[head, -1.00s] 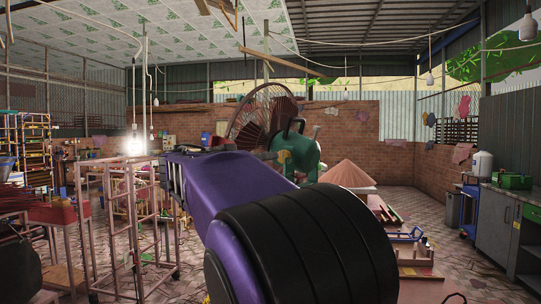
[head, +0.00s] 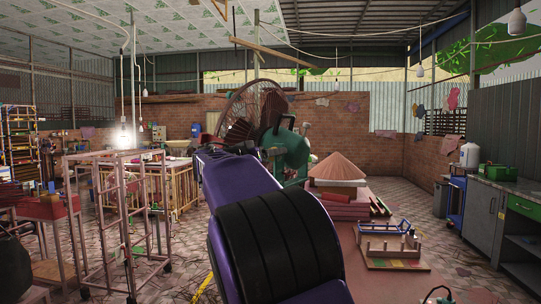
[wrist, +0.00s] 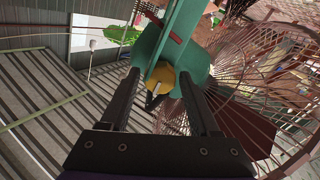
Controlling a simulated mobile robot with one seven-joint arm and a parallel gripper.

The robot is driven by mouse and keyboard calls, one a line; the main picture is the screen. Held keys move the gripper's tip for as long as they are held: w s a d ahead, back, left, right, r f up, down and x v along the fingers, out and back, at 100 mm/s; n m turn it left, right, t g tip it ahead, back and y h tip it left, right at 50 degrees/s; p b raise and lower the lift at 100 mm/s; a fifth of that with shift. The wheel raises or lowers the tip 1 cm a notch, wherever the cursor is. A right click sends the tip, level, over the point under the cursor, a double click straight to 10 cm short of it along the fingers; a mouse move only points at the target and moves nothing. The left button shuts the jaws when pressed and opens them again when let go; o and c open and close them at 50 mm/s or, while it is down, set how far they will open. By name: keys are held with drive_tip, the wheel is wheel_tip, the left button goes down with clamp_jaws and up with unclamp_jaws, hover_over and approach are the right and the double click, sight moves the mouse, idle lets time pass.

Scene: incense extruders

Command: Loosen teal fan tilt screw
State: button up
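The teal fan (head: 292,149) stands at the centre of the head view, its round wire cage (head: 232,106) facing left. In the wrist view its teal bracket (wrist: 183,50) comes down from the top, with the brown wire cage (wrist: 262,95) on the right. A yellow screw knob (wrist: 161,75) sits at the bracket's lower end. My gripper (wrist: 160,73) is open, with one dark finger on each side of the knob in the picture. Gaps show between the knob and both fingers. In the head view my purple arm hides most of the gripper and the knob.
A conical hat (head: 337,167) tops a stack right of the fan, with a wooden frame (head: 388,246) in front. A pink metal rack (head: 117,215) stands left of my arm. A grey counter (head: 505,200) lines the right side. Tiled floor is open between.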

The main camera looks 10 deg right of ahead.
clamp_jaws()
drive_tip(key=n+p, duration=0.3)
drive_tip(key=n, duration=1.6)
idle(0.5)
drive_tip(key=shift+f+n, duration=0.1)
drive_tip(key=shift+n, duration=0.2)
drive_tip(key=shift+o, duration=1.4)
unclamp_jaws()
